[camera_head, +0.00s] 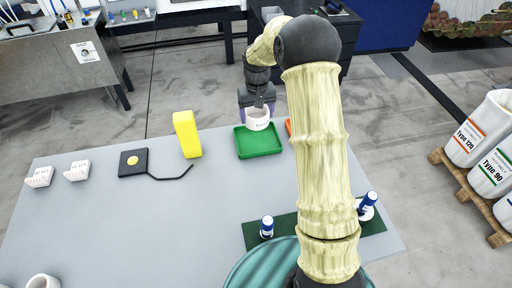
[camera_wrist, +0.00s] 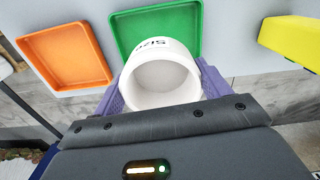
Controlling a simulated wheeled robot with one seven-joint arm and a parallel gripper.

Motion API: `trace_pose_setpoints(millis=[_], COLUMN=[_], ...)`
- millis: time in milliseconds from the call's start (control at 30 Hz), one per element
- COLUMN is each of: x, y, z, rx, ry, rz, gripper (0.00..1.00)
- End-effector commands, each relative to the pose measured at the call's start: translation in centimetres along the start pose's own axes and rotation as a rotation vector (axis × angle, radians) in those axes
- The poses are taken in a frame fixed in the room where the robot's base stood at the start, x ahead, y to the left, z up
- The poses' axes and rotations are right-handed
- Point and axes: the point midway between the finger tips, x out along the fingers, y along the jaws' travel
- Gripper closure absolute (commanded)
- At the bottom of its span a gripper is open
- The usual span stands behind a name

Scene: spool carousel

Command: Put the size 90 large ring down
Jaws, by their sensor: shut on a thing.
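The large ring (camera_head: 257,117) is a white cylinder with dark lettering, only partly readable. My gripper (camera_head: 258,106) is shut on it, and the ring appears to be above or at the back part of the green tray (camera_head: 262,151). In the wrist view the ring (camera_wrist: 163,46) sits between the purple fingers (camera_wrist: 163,85), its open end facing the camera. The green tray (camera_wrist: 122,40) shows behind it there. I cannot tell whether the ring touches the tray.
An orange tray (camera_wrist: 64,58) lies beside the green one, mostly hidden by my arm in the head view. A yellow block (camera_head: 187,135) stands left of the green tray. White labelled blocks (camera_head: 77,171), a black pad (camera_head: 133,162) and blue-topped stamps (camera_head: 267,227) are on the grey table (camera_head: 150,225).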

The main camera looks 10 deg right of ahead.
Motion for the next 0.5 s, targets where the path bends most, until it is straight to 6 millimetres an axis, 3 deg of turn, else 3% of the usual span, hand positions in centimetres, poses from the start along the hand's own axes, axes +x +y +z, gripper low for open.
trace_pose_setpoints(millis=[333,500], x=[0.1,2.0], y=[-0.4,-0.4], z=[0.0,0.0], rx=[-0.006,-0.007], ry=[0.001,-0.004], rz=[0.0,0.0], gripper=[0.53,0.53])
